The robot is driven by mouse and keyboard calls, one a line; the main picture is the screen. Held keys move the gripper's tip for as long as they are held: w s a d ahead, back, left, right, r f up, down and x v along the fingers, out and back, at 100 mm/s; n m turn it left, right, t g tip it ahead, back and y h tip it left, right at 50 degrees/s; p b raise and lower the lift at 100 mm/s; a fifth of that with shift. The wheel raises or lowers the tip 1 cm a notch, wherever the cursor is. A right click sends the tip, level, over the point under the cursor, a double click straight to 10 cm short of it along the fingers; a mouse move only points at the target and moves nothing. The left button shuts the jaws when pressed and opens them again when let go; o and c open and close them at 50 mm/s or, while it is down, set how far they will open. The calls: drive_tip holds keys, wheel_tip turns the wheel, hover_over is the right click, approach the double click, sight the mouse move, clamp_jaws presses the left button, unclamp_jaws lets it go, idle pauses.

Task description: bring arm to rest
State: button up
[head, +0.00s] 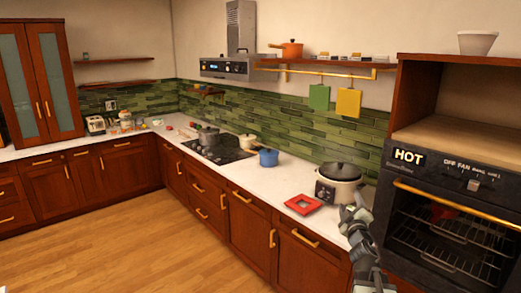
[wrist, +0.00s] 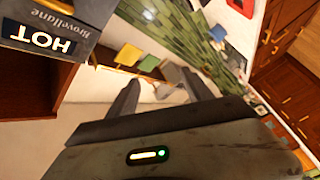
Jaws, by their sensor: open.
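My arm rises at the lower right of the head view, in front of the counter's right end and beside the oven. In the head view my gripper (head: 355,208) is small, and its fingers are hard to make out there. In the wrist view my gripper (wrist: 164,92) shows two dark fingers spread apart with nothing between them. The wrist view is strongly tilted, with the wall and shelf beyond the fingers.
The oven (head: 445,215) stands close on the right of my arm. A slow cooker (head: 338,188) and a red square dish (head: 303,204) sit on the white counter (head: 270,183) nearby. The wooden floor (head: 130,235) at left is clear.

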drive_tip(key=s+a+f+m+g+b, duration=0.1)
drive_tip(key=a+f+m+g, duration=0.25)
drive_tip(key=a+f, duration=0.45)
drive_tip(key=s+a+f+m+g+b, duration=0.15)
drive_tip(key=a+f+m+g, duration=0.35)
drive_tip(key=f, duration=0.6)
drive_tip(key=s+a+f+g+y, duration=0.2)
drive_tip(key=s+a+f+g, duration=0.3)
drive_tip(key=s, duration=0.4)
drive_tip(key=s+a+f+g+y, duration=0.2)
drive_tip(key=s+a+f+g, duration=0.3)
drive_tip(key=s, duration=0.5)
drive_tip(key=shift+s+f, duration=0.3)
drive_tip(key=shift+f, duration=0.2)
